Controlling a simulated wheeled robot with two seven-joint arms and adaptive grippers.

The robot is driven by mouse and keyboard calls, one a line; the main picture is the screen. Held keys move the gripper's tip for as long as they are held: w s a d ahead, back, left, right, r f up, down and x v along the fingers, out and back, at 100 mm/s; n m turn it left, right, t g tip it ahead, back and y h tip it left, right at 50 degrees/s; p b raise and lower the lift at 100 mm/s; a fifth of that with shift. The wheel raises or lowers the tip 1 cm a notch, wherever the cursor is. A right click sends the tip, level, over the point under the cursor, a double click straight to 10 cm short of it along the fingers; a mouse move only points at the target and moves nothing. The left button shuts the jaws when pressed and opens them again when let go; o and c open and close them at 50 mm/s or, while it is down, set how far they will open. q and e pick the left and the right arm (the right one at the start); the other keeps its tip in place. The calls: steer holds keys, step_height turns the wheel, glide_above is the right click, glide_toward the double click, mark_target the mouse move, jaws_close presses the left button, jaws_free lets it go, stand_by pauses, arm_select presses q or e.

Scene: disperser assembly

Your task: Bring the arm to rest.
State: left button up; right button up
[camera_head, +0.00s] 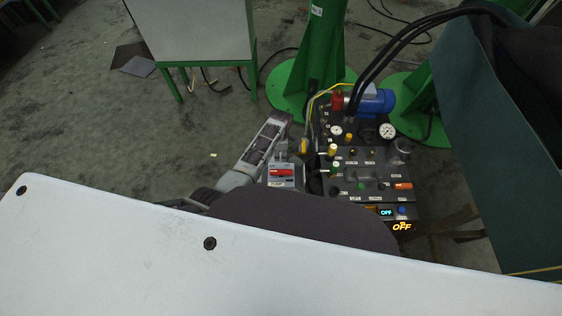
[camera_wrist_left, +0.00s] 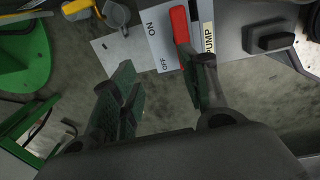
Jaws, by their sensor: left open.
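My left gripper (camera_wrist_left: 163,78) is open in the left wrist view, its two green-padded fingers apart with only floor between them. The red switch handle (camera_wrist_left: 180,24) is just beyond the right finger, on a plate marked ON and OFF beside a PUMP label. It overlaps the finger in the picture; I cannot tell whether they touch. In the head view my left arm (camera_head: 262,145) is bent near the red switch (camera_head: 281,172), at the left side of the control panel; its fingers are not clear there. My right gripper is not in view.
The dark control panel (camera_head: 372,172) carries gauges, knobs and displays reading OFF. A blue motor (camera_head: 374,102) and black hoses stand behind it. Green posts (camera_head: 305,60) rise at the back. A white surface (camera_head: 130,255) fills the front. Floor at left is open.

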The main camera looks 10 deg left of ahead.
arm_select(q)
steer(key=shift+g, duration=0.3)
steer(key=s+f, duration=0.1)
steer(key=s+d+f, duration=0.1)
steer(key=s+f, duration=0.1)
steer(key=shift+s+d+f, duration=0.3)
steer(key=shift+s+f, duration=0.05)
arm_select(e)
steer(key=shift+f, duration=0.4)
arm_select(q)
steer(key=shift+f, duration=1.3)
steer(key=shift+a+f, duration=0.45)
steer(key=shift+f, duration=0.25)
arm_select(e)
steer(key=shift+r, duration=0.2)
arm_select(q)
steer(key=shift+r, duration=0.1)
step_height(320, 180, up, 6)
steer(key=p, duration=0.6)
steer(key=shift+w+d, duration=0.15)
step_height(320, 180, up, 5)
steer(key=p, duration=0.6)
glide_above(280, 172)
steer(key=shift+w+d+r, duration=0.2)
steer(key=shift+w+d, duration=0.05)
steer(key=shift+w, duration=0.05)
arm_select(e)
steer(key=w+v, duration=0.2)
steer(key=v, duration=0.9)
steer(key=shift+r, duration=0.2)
